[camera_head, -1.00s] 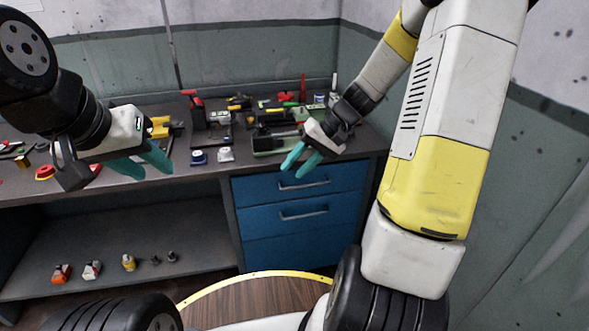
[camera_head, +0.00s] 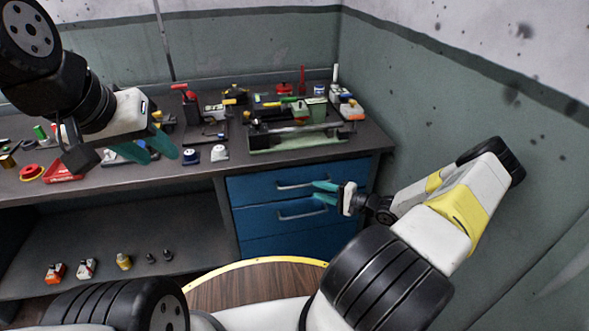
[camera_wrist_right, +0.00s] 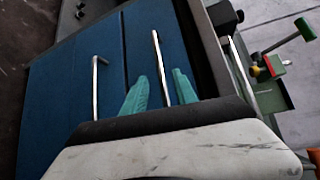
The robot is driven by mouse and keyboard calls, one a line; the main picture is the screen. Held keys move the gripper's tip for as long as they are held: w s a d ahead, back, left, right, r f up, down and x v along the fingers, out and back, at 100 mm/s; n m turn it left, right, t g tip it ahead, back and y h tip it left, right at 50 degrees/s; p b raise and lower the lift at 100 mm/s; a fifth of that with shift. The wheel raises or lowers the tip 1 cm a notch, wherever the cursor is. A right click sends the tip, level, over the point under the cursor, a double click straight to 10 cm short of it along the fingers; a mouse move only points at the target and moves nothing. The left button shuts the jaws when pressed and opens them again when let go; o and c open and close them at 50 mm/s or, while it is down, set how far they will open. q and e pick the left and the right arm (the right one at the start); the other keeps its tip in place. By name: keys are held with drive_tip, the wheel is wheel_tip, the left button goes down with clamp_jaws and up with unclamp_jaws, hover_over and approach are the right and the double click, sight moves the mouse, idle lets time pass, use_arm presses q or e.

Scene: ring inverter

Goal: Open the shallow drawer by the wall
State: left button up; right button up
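The blue drawer unit stands under the workbench, next to the right wall. Its top drawer (camera_head: 255,188) is closed and has a silver bar handle (camera_head: 292,186). A second closed drawer (camera_head: 257,219) with its own handle (camera_head: 299,214) lies below. My right gripper (camera_head: 318,191) is open at the right end of the top handle. In the right wrist view, that handle (camera_wrist_right: 157,55) runs between the open fingers (camera_wrist_right: 160,76); contact cannot be told. The lower handle (camera_wrist_right: 96,88) is to the left. My left gripper (camera_head: 157,152) is open and empty above the bench.
The workbench (camera_head: 205,172) carries tools and a green machine (camera_head: 295,137) above the drawers. The right wall (camera_head: 420,110) is close to my right arm. Small items stand on the lower shelf (camera_head: 190,220).

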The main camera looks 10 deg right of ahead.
sight(303, 185)
drive_tip(key=x, duration=0.7)
drive_tip(key=shift+a, duration=0.1)
drive_tip(key=shift+c, duration=0.4)
clamp_jaws()
idle(0.9)
